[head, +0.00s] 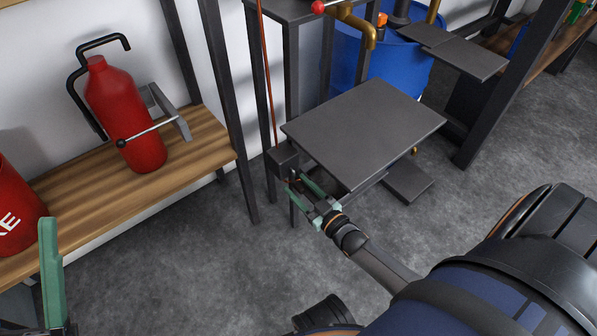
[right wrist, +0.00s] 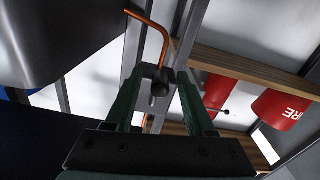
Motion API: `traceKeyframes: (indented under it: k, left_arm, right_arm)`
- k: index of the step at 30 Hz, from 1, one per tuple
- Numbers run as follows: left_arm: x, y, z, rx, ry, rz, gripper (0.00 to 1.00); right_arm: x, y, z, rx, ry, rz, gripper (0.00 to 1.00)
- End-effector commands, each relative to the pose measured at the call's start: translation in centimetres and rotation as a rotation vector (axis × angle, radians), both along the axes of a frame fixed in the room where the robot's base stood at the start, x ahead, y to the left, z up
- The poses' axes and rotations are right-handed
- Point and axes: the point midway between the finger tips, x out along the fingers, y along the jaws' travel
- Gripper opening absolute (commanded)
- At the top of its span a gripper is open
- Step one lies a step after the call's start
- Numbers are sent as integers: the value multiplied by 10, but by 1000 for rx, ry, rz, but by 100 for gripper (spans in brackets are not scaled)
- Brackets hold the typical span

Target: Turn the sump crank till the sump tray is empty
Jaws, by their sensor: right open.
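My right gripper (head: 297,184) has its green fingers apart beside a dark block (head: 283,158) at the left corner of a grey flat-topped stand (head: 365,125). In the right wrist view, the open fingers (right wrist: 160,76) stand either side of a small dark rounded part (right wrist: 160,84), with no clear contact. A bent orange rod (right wrist: 164,45) rises beyond it. I cannot tell for certain which part is the sump crank. The sump tray and its contents cannot be made out. My left gripper (head: 52,265) shows only one green finger at the lower left.
A wooden bench (head: 190,145) on the left holds a red canister (head: 122,110) with a metal lever and a red bucket (head: 15,215). A blue drum (head: 405,65) stands behind the stand. Concrete floor (head: 190,235) is clear in front.

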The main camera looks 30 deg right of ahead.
Motion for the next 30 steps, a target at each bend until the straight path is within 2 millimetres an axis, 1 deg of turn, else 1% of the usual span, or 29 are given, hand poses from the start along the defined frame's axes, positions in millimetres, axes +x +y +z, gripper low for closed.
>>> traceKeyframes:
  k: [9,11,24,30]
  left_arm:
    - [0,0,-1,0,2,0,50]
    - [0,0,-1,0,2,0,50]
    - [0,0,-1,-1,3,-1,50]
    - [0,0,-1,-2,3,-1,50]
  right_arm:
    - [3,0,0,0,2,1,54]
    - [3,0,0,0,2,1,49]
    - [3,0,0,0,1,0,0]
    - [3,0,0,0,1,0,0]
